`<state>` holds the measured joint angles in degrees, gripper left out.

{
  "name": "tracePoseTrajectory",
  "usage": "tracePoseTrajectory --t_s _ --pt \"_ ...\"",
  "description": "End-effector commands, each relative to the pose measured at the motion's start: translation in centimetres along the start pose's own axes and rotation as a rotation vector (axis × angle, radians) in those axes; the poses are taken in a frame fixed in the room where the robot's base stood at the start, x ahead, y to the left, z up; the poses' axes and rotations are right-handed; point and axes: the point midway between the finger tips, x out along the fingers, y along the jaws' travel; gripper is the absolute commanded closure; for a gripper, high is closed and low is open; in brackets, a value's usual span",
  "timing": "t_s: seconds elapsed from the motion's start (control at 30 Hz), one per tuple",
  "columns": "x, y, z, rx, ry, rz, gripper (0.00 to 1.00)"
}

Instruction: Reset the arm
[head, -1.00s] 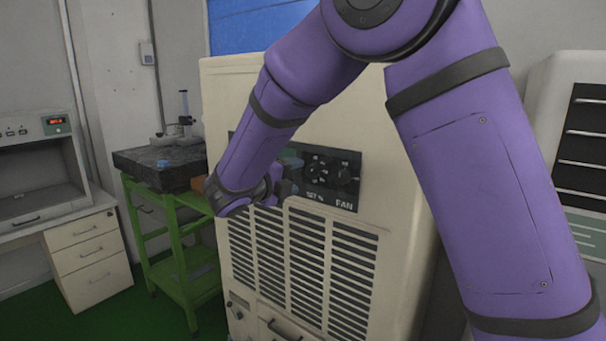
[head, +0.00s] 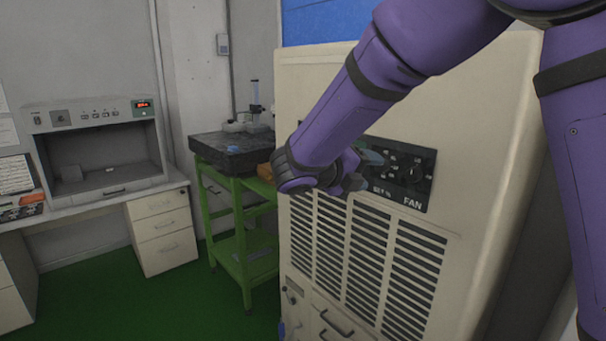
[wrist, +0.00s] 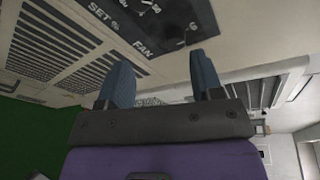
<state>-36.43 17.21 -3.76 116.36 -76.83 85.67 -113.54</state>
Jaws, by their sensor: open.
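My purple arm reaches across the front of a beige cabinet in the head view. My gripper (head: 366,170) is in front of the cabinet's dark control panel (head: 416,187), at its left side. In the wrist view my gripper (wrist: 160,82) has two blue-grey fingers spread apart with nothing between them. The panel, with SET % and FAN labels, shows at the top of the wrist view (wrist: 150,22). I cannot tell whether the fingers touch the panel.
The beige cabinet (head: 470,110) has slatted vents below the panel. A green cart (head: 243,262) with a dark slab (head: 222,158) stands to its left. A white desk (head: 120,197) with a grey booth (head: 105,115) is farther left. Green floor (head: 140,310) is clear in front of them.

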Motion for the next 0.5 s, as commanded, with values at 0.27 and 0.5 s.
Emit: tracePoseTrajectory --t_s 0.27,0.5 --pt "3.9 -6.5 -8.4 0.628 0.346 0.16 0.4" --pt "4.2 -10.0 -15.5 1.206 0.676 0.2 0.4"
